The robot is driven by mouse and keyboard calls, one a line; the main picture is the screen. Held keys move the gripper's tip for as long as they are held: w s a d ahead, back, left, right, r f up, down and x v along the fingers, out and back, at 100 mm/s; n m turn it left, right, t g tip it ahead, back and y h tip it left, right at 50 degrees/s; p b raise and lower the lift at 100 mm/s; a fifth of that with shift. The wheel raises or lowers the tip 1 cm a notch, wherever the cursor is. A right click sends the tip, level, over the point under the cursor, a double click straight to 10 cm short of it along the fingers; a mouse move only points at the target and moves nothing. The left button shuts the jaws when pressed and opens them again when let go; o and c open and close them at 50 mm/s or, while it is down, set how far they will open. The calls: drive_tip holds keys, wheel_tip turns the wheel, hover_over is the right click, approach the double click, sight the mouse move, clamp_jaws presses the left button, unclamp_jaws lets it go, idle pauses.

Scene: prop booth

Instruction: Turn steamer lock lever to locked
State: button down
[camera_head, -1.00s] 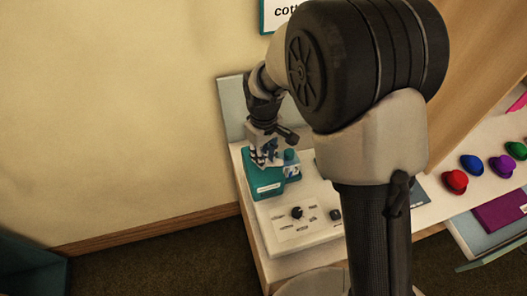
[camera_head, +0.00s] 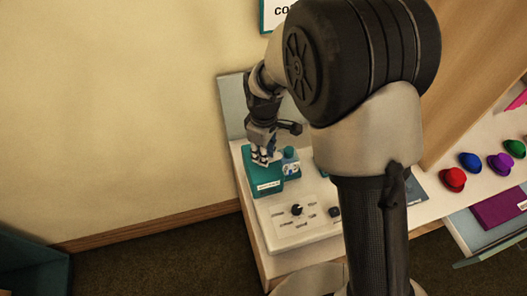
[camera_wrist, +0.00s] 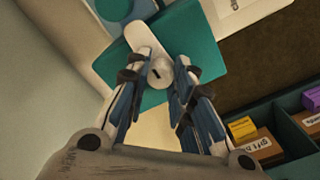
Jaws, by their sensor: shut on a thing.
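The steamer is a teal box (camera_head: 266,185) with a pale label, at the back left of the white counter. In the wrist view its teal top (camera_wrist: 205,45) carries a pale lock lever (camera_wrist: 143,38) with a round, slotted hub. My gripper (camera_head: 262,158) points down onto the steamer's top. In the wrist view my gripper (camera_wrist: 158,78) has its fingers on both sides of the lever's hub end, shut on it. The lever's arm reaches up and left from the hub. No lock marking is readable, and the fingers hide the lever in the head view.
A small bottle (camera_head: 291,162) with a teal cap stands just right of the steamer. A control panel with a black knob (camera_head: 297,210) lies in front. Several coloured hats, one red (camera_head: 453,179), stand at right. A teal bin (camera_wrist: 275,140) holds small boxes.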

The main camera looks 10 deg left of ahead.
drive_tip(key=c, duration=1.4)
unclamp_jaws()
drive_tip(key=shift+o, duration=0.2)
wheel_tip(320, 180, up, 12)
drive_tip(key=shift+d, duration=0.1)
